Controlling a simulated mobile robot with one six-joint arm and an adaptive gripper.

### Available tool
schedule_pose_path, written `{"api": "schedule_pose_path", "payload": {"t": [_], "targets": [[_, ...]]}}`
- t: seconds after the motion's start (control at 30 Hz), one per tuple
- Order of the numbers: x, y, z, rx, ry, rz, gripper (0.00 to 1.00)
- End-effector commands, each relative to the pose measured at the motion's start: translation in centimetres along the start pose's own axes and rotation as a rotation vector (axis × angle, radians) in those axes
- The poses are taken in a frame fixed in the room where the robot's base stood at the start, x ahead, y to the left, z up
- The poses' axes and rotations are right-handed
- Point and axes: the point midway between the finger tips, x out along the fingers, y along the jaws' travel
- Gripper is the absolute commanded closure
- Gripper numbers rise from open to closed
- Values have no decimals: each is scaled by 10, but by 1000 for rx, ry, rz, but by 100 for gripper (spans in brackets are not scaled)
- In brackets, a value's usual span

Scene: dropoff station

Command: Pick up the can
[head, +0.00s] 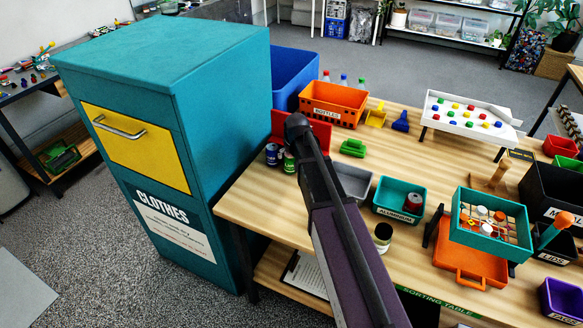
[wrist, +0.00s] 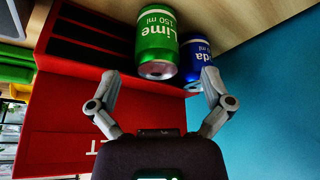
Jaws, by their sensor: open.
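A green can labelled "Lime" (wrist: 157,45) lies ahead of my gripper in the wrist view, between the lines of the fingers. A blue can (wrist: 196,58) is right beside it. In the head view the green can (head: 289,161) and the blue can (head: 272,154) stand at the table's left end, near the clothes bin. My gripper (wrist: 160,80) is open and empty, its two fingers spread apart. The right fingertip is close to the blue can; I cannot tell whether it touches. In the head view my arm hides the gripper.
A red box (wrist: 62,120) with dark slots is beside the cans. The teal clothes bin (head: 160,70) stands close on the left. A grey tray (head: 354,181) and a teal aluminum bin (head: 400,212) holding a red can (head: 413,203) are to the right.

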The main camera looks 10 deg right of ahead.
Motion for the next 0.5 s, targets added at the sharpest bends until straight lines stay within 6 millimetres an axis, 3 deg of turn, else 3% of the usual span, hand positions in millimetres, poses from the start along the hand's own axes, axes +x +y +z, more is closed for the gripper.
{"api": "schedule_pose_path", "payload": {"t": [0.2,0.5], "targets": [[20,0,0,0,0,0,0],[24,-1,0,-1,0,0,0]]}}
